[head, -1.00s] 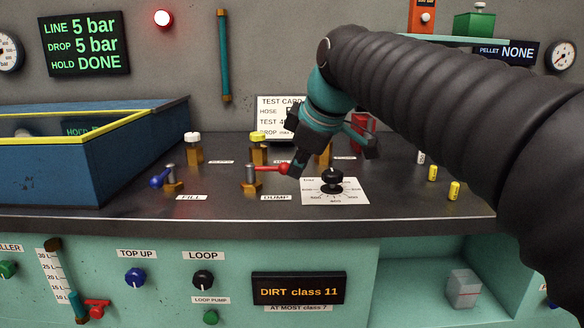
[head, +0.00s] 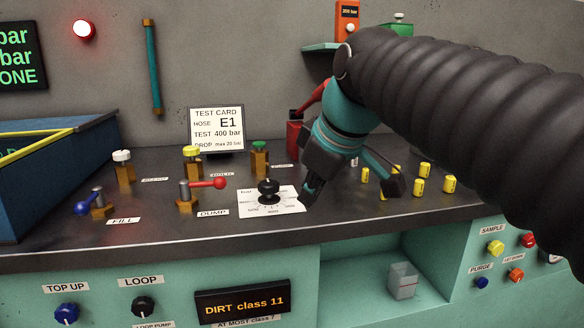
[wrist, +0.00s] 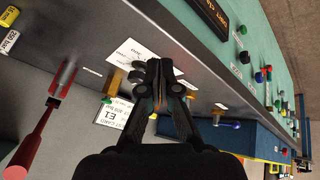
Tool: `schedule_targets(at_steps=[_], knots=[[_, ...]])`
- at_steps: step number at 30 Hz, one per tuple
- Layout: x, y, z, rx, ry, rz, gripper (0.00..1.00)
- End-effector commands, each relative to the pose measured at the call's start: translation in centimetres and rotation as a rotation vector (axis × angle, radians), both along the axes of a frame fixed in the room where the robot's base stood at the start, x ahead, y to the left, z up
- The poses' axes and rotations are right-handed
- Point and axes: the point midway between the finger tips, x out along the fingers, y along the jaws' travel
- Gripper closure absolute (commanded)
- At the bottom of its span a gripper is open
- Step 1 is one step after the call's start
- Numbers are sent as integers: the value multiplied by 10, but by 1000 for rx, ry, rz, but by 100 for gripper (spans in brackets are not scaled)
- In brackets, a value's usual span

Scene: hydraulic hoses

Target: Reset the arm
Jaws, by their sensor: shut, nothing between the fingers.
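My gripper (head: 309,196) is shut and empty in the head view, above the bench just right of the black dial knob (head: 268,190) on its white scale card. In the wrist view its two dark fingers (wrist: 160,68) meet at the tips, with nothing between them. My black ribbed arm reaches in from the right and hides part of the bench and back wall. The red-handled dump lever (head: 205,184) stands left of the dial, apart from my gripper.
A blue-handled fill lever (head: 92,204) and several capped valves stand at left and middle. A test card (head: 216,128) stands behind them. A red pump (head: 293,138) is behind my gripper. A blue tank (head: 60,185) borders the left.

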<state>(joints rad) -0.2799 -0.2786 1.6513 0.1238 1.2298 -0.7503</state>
Motion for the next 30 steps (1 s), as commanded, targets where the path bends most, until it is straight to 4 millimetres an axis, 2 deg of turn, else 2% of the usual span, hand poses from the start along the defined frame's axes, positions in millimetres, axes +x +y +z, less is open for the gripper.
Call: schedule_targets(at_steps=[1, 3, 9, 15, 18, 23, 30], knots=[[-12, -17, -17, 18, 17, -84, 100], [-27, -37, -40, 45, 38, -201, 100], [-75, -88, -115, 125, 85, -527, 100], [-121, -122, -187, 198, 114, -799, 100], [-137, -131, -211, 223, 120, -886, 100], [-148, -137, -229, 242, 125, -947, 100], [-148, -137, -230, 243, 126, -951, 100]])
